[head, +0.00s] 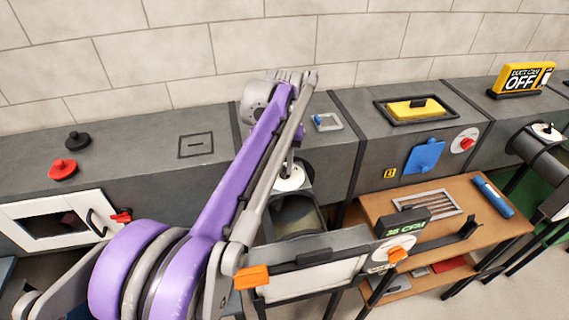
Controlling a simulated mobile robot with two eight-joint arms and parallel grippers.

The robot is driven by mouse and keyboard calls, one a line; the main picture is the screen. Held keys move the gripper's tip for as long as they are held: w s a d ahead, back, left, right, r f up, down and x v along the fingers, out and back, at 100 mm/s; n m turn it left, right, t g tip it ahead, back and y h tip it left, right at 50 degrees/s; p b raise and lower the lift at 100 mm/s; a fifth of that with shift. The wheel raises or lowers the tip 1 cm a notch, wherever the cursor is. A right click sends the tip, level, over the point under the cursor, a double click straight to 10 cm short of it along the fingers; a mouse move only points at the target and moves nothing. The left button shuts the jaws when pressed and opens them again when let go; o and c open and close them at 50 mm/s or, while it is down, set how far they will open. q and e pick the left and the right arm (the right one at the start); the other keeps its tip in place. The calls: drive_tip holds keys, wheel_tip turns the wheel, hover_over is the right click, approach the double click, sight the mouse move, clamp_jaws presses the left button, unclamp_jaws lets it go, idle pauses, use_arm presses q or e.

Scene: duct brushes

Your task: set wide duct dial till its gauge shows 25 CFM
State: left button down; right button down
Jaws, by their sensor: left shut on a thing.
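The gauge (406,229) is a black box with green digits that seem to read 35 CFM. Just below it is a white round dial (380,265) with an orange knob (397,255), on the wide white-fronted duct (310,282). No gripper touches this dial. My left arm crosses the middle of the view. My left gripper (289,163) points down behind it, mostly hidden, and seems shut on a dark knob over a white disc (290,180) on a round duct (298,213). My right gripper is out of view.
A wooden shelf (500,228) with a vent grille (425,204) and a blue cylinder (493,197) stands right of the gauge. An orange handle (252,277) sticks out at the wide duct's left. A yellow sign (523,78) reads OFF. Grey counters line the wall.

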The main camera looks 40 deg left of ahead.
sight(285, 169)
use_arm(q)
drive_tip(key=shift+w+r+n+p, duration=0.1)
drive_tip(key=shift+n+p, duration=0.7)
drive_tip(key=shift+n, duration=1.5)
drive_tip(key=c, duration=0.9)
unclamp_jaws()
wheel_tip(285, 169, up, 11)
drive_tip(key=shift+f+p, duration=0.15)
drive_tip(key=shift+p, duration=0.55)
